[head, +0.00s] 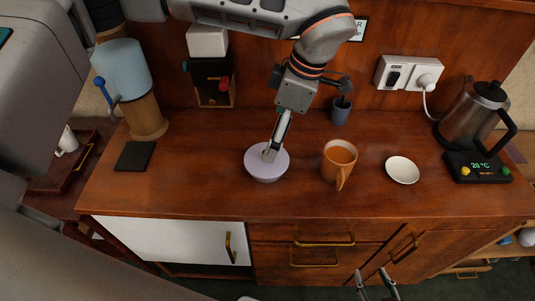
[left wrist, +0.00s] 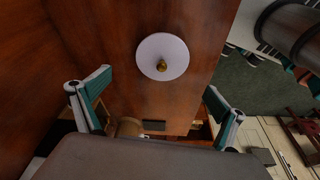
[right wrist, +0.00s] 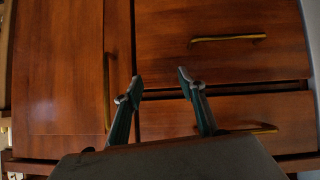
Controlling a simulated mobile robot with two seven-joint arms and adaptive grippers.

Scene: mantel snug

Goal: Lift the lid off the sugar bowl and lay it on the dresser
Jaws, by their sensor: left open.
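The sugar bowl (head: 267,175) is lilac and stands upright on the dresser (head: 210,185), left of the orange mug. Its pale lid (head: 252,157) shows from above in the left wrist view as a round disc (left wrist: 150,48) with a gold knob (left wrist: 162,66). My left gripper (head: 270,154) reaches down over the bowl and hides the knob in the head view. In the left wrist view its fingers (left wrist: 158,82) are open, with the lid ahead between them and nothing held. My right gripper (head: 375,283) is open and empty in front of the dresser drawers (right wrist: 220,70).
An orange mug (head: 339,163) and a white saucer (head: 402,170) stand right of the bowl. A kettle (head: 469,112) is at the far right. A black slab (head: 135,156) and a wooden-based jar (head: 146,115) are at the left. The dresser top between slab and bowl is clear.

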